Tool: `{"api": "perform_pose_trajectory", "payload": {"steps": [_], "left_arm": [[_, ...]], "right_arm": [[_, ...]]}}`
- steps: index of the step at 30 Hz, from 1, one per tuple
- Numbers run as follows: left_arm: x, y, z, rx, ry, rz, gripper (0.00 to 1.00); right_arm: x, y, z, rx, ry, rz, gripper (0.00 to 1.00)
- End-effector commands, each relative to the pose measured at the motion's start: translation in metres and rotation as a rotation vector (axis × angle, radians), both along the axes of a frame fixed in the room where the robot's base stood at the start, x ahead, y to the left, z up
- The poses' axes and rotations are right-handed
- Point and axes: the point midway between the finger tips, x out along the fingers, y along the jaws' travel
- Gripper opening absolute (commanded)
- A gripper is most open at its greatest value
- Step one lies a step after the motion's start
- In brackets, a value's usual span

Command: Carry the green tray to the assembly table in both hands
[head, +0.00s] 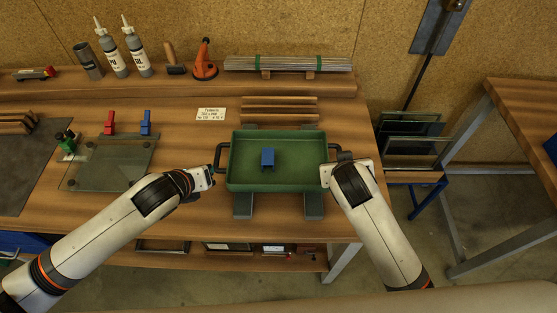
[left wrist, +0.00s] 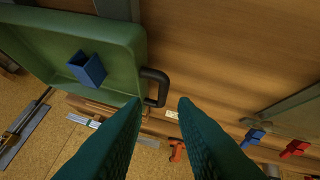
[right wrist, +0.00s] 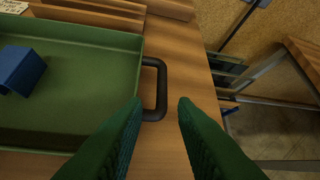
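The green tray (head: 240,183) lies level on two dark grey supports (head: 243,206) on the wooden bench, with a blue block-like holder (head: 268,158) inside it. Its black left handle (head: 218,158) also shows in the left wrist view (left wrist: 163,88). Its right handle (right wrist: 162,90) shows whole in the right wrist view. My left gripper (left wrist: 160,103) is open and empty, just short of the left handle, which lies ahead of its fingertips. My right gripper (right wrist: 160,103) is open and empty; the right handle is near its fingertips, apparently not gripped.
A second wooden table (head: 520,105) stands at the right across a floor gap. Glass panes in a rack (head: 410,130) stand in the gap. Left of the tray lies a glass sheet (head: 110,165) with red and blue clamps. Wooden strips (head: 280,108) lie behind the tray.

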Motion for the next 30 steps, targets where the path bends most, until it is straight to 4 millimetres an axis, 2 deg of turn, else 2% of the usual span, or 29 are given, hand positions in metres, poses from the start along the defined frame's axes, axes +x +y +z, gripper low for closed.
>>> {"api": "perform_pose_trajectory", "payload": {"steps": [4, 17, 30], "left_arm": [[0.007, 0.006, 0.001, 0.077, -0.029, -0.07, 0.25], [0.012, 0.004, -0.004, 0.081, -0.03, -0.074, 0.25], [0.064, -0.011, -0.056, 0.079, -0.029, -0.071, 0.25]], "right_arm": [[0.009, 0.0, 0.004, -0.007, -0.022, -0.005, 0.25], [0.013, -0.001, 0.0, -0.009, -0.022, -0.005, 0.25], [0.066, -0.016, -0.053, -0.01, -0.02, -0.006, 0.25]]}}
